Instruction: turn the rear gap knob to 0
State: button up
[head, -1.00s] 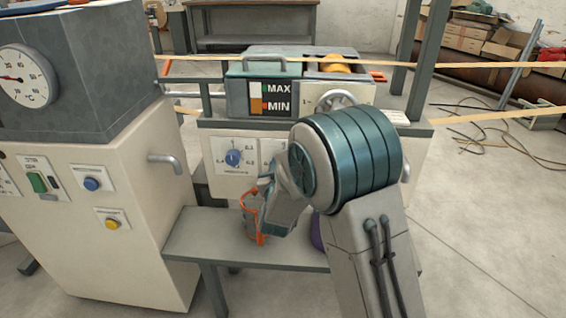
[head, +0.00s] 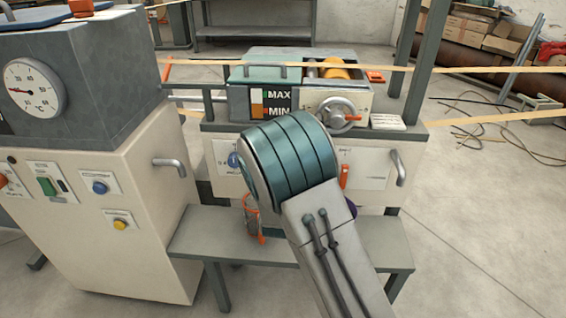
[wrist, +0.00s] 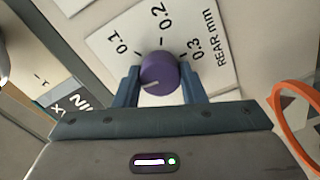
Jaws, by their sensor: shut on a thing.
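The rear gap knob (wrist: 158,72) is purple and round, on a white dial plate (wrist: 112,33) marked 0.1, 0.2, 0.3 and "REAR mm". A short pale pointer line on the knob slants toward the lower left in the wrist view; the 0 mark is not visible there. My gripper (wrist: 160,80) has one blue finger on each side of the knob and is shut on it. In the head view my arm hides the gripper and this knob.
The winder's MAX/MIN gauge (head: 277,103) and crank handwheel (head: 338,115) are above my arm. An orange-handled object (head: 252,218) stands on the grey bench (head: 375,250) below the panel. A control cabinet (head: 135,250) with a thermometer dial (head: 34,88) stands at left.

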jog(key=shift+n+p, duration=0.35)
jog(key=shift+n, duration=0.35)
jog(key=shift+f, duration=0.1)
jog(key=o, duration=1)
jog(key=s+p, duration=0.2)
jog(key=s, duration=1.2)
jog(key=shift+a, duration=0.25)
